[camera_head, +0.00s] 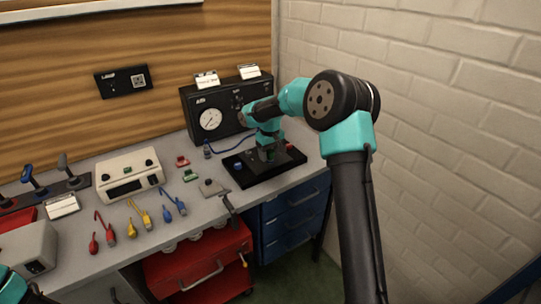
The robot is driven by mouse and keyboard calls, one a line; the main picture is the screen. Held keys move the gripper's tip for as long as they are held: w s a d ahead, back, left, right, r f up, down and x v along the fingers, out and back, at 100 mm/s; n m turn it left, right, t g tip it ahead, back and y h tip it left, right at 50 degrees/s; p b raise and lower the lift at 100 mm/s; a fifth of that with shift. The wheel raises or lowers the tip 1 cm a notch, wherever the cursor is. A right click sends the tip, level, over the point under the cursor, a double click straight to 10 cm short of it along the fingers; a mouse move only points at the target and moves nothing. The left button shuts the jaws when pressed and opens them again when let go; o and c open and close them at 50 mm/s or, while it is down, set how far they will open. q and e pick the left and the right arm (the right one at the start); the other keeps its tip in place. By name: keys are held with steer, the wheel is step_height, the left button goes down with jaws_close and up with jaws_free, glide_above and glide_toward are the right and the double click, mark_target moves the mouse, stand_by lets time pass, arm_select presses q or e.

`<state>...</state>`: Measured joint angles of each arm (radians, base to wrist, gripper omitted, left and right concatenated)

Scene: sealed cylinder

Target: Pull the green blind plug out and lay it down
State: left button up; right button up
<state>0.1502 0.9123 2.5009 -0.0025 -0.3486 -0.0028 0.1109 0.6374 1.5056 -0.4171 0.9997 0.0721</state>
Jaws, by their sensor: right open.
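My right gripper (268,151) is at the black fixture plate (254,178) on the right end of the bench, pointing down. It is open. A small green part (271,155) shows between or just behind its fingers; it looks like the green blind plug, standing upright at the fixture. The gripper and wrist hide most of it and the cylinder under it, and I cannot tell whether the fingers touch it. My left gripper is out of view; only a bit of my left arm shows at the bottom left corner.
A black gauge box (222,108) stands close behind the fixture. A blue knob (238,165) and a red part (289,147) sit on the plate. Small red (182,161) and green (190,175) pieces lie to its left. A white brick wall (430,130) is on the right.

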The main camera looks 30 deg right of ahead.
mark_target(270, 151)
jaws_close()
stand_by(0.6)
steer(key=shift+r, duration=0.2)
steer(key=shift+r, duration=2.7)
steer(key=shift+r, duration=0.15)
